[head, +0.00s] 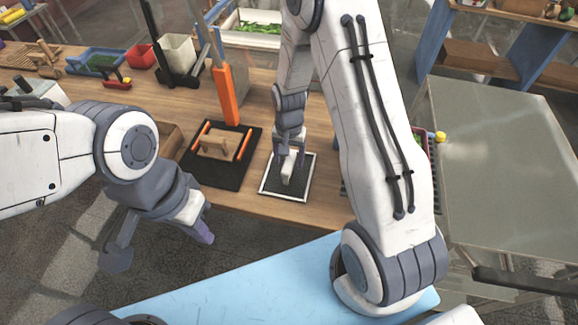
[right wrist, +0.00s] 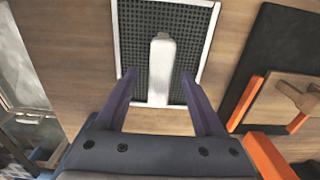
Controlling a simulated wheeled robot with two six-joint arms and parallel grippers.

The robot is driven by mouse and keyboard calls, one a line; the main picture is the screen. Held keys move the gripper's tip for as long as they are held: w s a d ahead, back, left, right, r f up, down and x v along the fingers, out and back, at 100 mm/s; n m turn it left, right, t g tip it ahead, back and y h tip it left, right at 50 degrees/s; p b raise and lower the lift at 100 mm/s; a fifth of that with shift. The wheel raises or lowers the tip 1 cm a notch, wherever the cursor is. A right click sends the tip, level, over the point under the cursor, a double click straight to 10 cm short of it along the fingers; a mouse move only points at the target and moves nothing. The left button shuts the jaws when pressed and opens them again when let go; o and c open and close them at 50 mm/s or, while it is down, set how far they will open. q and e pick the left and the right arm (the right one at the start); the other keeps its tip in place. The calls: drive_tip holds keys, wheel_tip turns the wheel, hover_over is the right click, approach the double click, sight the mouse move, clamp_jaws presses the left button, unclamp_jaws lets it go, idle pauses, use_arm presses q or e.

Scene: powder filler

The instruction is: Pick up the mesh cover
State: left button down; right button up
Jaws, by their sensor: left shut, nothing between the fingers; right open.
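The mesh cover (head: 268,187) is a dark perforated square with a white frame and a white handle (head: 289,167) across its middle. It lies flat on the wooden table. In the right wrist view the mesh cover (right wrist: 137,20) fills the upper middle, its handle (right wrist: 161,70) pointing toward me. My right gripper (head: 290,150) is over the cover. In the right wrist view its open fingers (right wrist: 163,78) stand on either side of the handle, with a gap on both sides. My left gripper (head: 206,232) is shut and empty, in front of the table's near edge.
A black base (head: 222,181) with orange rails and a wooden block lies left of the cover, with an orange upright post (head: 226,96) behind it. A red bin (head: 140,56), a white bin (head: 178,52) and a blue tray (head: 97,62) stand at the back left. A grey table (head: 505,160) is at right.

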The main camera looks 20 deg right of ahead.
drive_tip(key=shift+f, duration=0.6)
clamp_jaws()
drive_tip(key=shift+r, duration=0.1)
